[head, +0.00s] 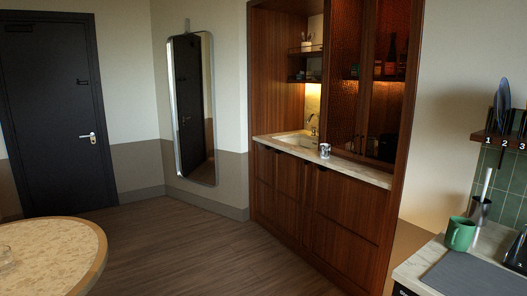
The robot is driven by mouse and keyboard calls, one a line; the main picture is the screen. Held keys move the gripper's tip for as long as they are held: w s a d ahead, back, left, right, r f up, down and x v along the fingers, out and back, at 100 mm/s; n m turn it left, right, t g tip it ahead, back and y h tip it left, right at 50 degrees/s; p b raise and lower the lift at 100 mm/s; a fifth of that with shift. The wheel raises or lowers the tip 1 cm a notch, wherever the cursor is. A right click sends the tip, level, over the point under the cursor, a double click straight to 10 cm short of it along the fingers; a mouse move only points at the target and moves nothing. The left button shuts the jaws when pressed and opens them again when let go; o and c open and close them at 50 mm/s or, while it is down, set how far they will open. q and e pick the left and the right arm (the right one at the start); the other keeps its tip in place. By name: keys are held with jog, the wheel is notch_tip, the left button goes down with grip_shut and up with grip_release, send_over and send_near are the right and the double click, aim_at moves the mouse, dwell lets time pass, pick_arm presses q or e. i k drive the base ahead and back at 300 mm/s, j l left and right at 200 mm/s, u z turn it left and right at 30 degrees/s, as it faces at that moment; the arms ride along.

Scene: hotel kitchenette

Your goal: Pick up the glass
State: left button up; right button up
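A small, pale, shiny cup-like vessel (325,151), which may be the glass, stands upright on the marble counter (352,170) of the wooden kitchenette, to the right of the sink. It is too small in the picture to tell whether it is clear glass. Neither of my grippers is in view.
A round table (88,245) fills the lower left. A side counter at lower right holds a green mug (459,233), a metal container (480,210) and a grey mat (462,276). The wood floor (210,245) between table and kitchenette is clear. A mirror (192,110) and dark door (52,110) stand behind.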

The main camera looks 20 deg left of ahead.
aim_at(325, 149)
jog(key=u, duration=0.3)
jog(key=i+u, duration=0.2)
jog(key=i, duration=3.25)
jog(key=i+j, duration=0.1)
jog(key=i, duration=0.6)
jog(key=i+z, duration=0.15)
jog(key=i, duration=0.5)
jog(key=i+j, duration=0.1)
jog(key=j, duration=0.2)
jog(key=i+j, duration=0.1)
jog(key=j, duration=0.15)
jog(key=i+j, duration=0.1)
jog(key=j, duration=0.2)
jog(key=i+j+z, duration=0.1)
jog(key=j+z, duration=0.2)
jog(key=z, duration=0.15)
jog(key=j+z, duration=0.85)
jog(key=l+z, duration=0.1)
jog(key=z, duration=0.15)
jog(key=i, duration=0.05)
